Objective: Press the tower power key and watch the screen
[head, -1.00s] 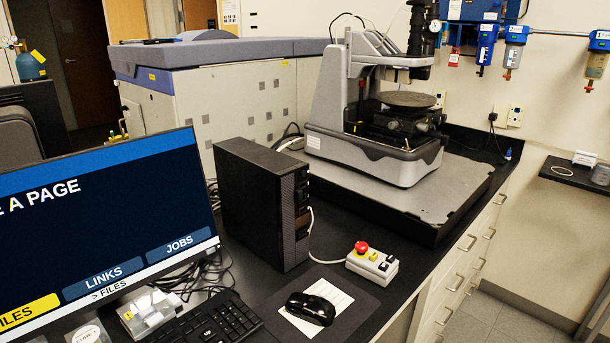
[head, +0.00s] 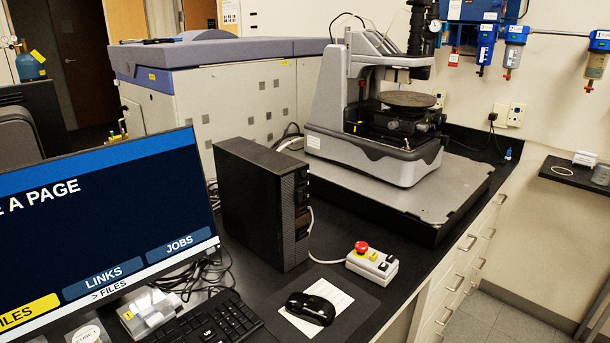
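The black computer tower (head: 262,205) stands upright on the black bench, its narrow front facing right. Its power key is too small to make out on the dark front panel (head: 296,212). The screen (head: 105,225) stands at the left, cut off by the picture edge. It is lit, with the words "A PAGE" on dark blue, a yellow FILES button, blue LINKS and JOBS buttons, and "> FILES" on a white strip. Neither of my grippers shows in the head view.
A control box (head: 372,262) with a red mushroom button sits right of the tower. A mouse (head: 310,308) lies on a mat, and a keyboard (head: 215,322) is in front of the screen. The stylus profiler (head: 370,150) stands behind. Cables lie between screen and tower.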

